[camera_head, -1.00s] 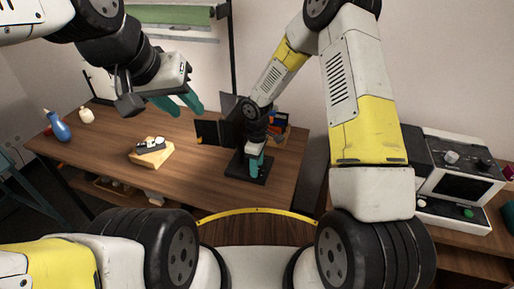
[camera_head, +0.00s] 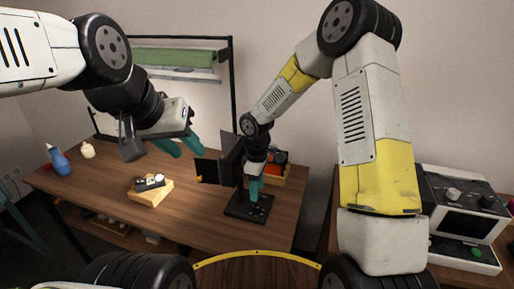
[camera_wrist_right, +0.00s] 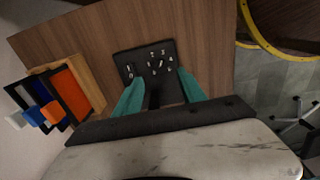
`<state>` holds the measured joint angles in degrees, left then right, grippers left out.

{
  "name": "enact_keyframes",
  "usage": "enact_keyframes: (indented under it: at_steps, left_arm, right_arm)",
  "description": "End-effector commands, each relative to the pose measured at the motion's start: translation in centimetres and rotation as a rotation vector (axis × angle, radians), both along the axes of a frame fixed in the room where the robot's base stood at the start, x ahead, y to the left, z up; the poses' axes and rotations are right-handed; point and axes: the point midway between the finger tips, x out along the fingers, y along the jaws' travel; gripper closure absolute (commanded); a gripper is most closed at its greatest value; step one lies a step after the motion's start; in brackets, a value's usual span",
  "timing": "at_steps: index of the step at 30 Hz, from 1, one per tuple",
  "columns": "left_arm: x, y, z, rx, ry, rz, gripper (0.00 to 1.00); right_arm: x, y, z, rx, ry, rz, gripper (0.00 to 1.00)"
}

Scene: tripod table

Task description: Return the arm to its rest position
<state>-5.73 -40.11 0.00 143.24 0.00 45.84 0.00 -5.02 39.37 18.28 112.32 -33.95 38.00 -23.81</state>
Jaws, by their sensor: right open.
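My right gripper (camera_head: 254,188) hangs pointing down over a black control panel (camera_head: 240,208) on the wooden table. In the right wrist view its two teal fingers (camera_wrist_right: 158,97) are apart with nothing between them. The panel (camera_wrist_right: 148,62) there shows a numbered dial and a smaller switch, and the fingers partly cover its near side. My left gripper (camera_head: 184,148) is raised above the back middle of the table. Its teal fingertips show a gap and hold nothing.
A dark upright screen (camera_head: 213,171) stands beside the right gripper. A wooden box (camera_head: 276,174) with coloured items is behind it. A light wood block (camera_head: 150,192) with a small device, a blue bottle (camera_head: 60,162) and a cream bottle (camera_head: 88,150) stand left. A white machine (camera_head: 460,215) is right.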

Motion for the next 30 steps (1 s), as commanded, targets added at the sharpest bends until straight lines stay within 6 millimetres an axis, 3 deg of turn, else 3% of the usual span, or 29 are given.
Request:
enact_keyframes:
  at_steps: [5,11,15,21,24,30]
  left_arm:
    - [0.0,0.0,0.0,0.0,0.0,0.0,0.64]
    - [0.0,0.0,0.0,0.0,0.0,0.0,0.64]
    - [0.0,0.0,0.0,0.0,0.0,0.0,0.64]
    - [0.0,0.0,0.0,0.0,0.0,0.0,0.64]
    - [0.0,0.0,0.0,0.0,0.0,0.0,0.64]
    - [0.0,0.0,0.0,0.0,0.0,0.0,0.64]
  right_arm:
    - [0.1,-1.3,2.7,-0.004,-0.031,-0.058,0.52]
    - [-1.5,-5.4,11.1,0.006,-0.128,-0.277,0.52]
    - [-4.0,-8.3,16.6,0.041,-0.193,-0.458,0.52]
    - [-8.9,-11.5,22.9,0.142,-0.275,-0.716,0.52]
    - [-11.8,-12.7,25.3,0.213,-0.309,-0.838,0.52]
    - [-17.0,-14.0,28.3,0.376,-0.349,-1.046,0.52]
